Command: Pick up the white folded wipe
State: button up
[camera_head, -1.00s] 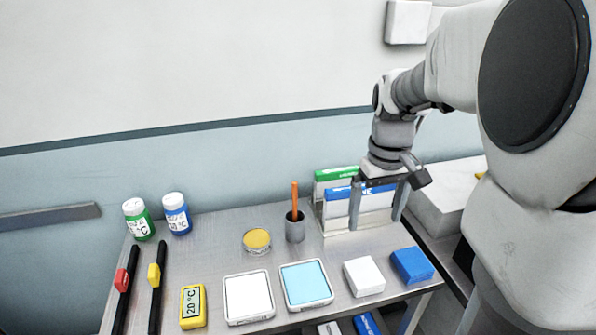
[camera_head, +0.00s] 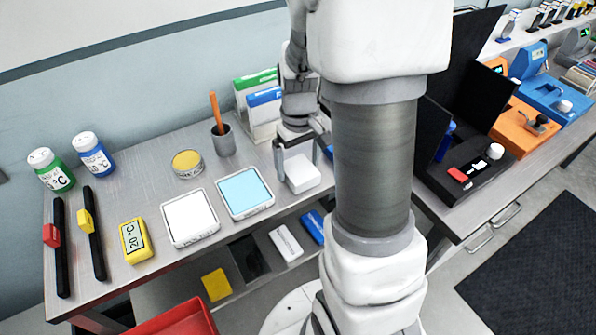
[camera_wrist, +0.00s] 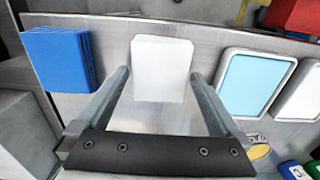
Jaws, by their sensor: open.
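The white folded wipe (camera_head: 302,174) lies on the grey metal table near its front edge, right of the light-blue pad. In the wrist view the white folded wipe (camera_wrist: 162,62) shows ahead, between the lines of my two fingers. My gripper (camera_head: 298,166) is over the wipe with its fingers pointing down. It is open and empty; in the wrist view the fingertips (camera_wrist: 159,76) are apart, one toward each side of the wipe. I cannot tell the height left between fingertips and table.
A blue folded stack (camera_wrist: 60,58) lies beside the wipe; my arm mostly hides it in the head view. The light-blue pad (camera_head: 244,190) is on the other side. A box rack (camera_head: 262,104) and a pen cup (camera_head: 223,140) stand behind. A red bin (camera_head: 178,322) is below.

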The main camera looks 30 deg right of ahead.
jog(key=shift+f, duration=0.6)
jog(key=c, duration=1.1)
jog(key=shift+r, duration=0.1)
